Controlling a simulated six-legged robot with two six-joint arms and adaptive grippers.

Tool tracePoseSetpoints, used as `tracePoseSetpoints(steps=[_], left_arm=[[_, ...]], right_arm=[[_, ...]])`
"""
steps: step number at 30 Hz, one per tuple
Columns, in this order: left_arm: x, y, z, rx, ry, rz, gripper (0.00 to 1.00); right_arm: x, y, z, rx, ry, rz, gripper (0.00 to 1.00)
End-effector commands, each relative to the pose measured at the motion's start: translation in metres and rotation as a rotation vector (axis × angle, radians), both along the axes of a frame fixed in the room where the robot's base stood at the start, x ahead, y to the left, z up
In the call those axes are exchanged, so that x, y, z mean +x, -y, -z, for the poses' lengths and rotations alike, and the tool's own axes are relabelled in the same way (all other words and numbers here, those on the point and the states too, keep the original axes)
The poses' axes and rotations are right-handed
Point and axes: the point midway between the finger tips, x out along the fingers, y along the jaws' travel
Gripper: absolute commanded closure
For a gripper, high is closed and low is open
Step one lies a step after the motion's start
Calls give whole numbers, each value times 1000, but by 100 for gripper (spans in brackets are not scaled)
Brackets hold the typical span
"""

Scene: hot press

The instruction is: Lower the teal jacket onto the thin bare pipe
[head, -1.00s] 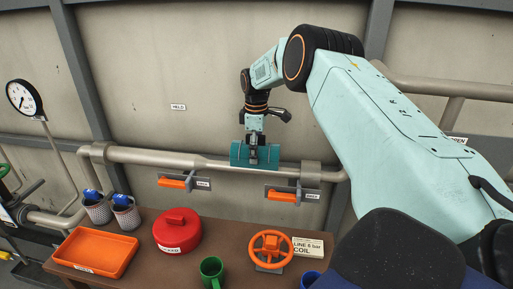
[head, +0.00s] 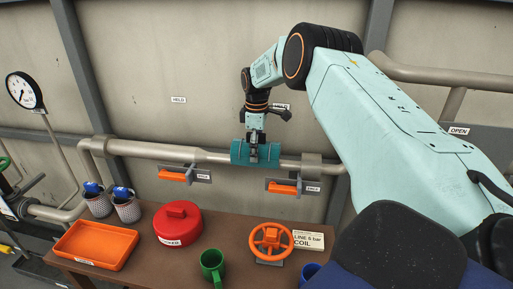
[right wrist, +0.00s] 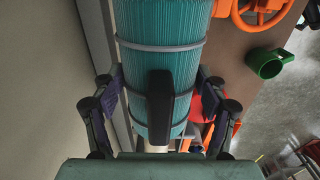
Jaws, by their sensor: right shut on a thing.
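The teal jacket (head: 241,153) is a ribbed cylinder lying lengthwise along the pipe. My right gripper (head: 254,145) is shut on it from above. In the right wrist view the jacket (right wrist: 140,60) fills the top middle, with grey bands around it and the dark fingers of my gripper (right wrist: 160,95) at its sides. The thin bare pipe (head: 290,163) runs along the wall and shows on both sides of the jacket. The jacket overlaps the pipe line in the head view; whether it touches or is seated cannot be told. My left gripper is not in view.
Two orange-handled brackets (head: 176,177) (head: 284,188) sit just below the pipe. A pipe collar (head: 311,163) is right of the jacket.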

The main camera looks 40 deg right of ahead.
Motion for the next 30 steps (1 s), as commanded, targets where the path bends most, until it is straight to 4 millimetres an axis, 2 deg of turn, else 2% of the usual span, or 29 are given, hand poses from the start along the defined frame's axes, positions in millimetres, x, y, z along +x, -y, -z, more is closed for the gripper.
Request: tracePoseSetpoints(steps=[16, 24, 25, 30], left_arm=[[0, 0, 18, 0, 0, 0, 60], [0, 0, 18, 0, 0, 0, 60], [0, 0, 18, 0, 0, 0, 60], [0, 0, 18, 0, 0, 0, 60]], right_arm=[[1, 1, 25, -1, 1, 0, 63], [1, 1, 26, -1, 1, 0, 63], [1, 1, 26, -1, 1, 0, 26], [1, 1, 26, -1, 1, 0, 12]])
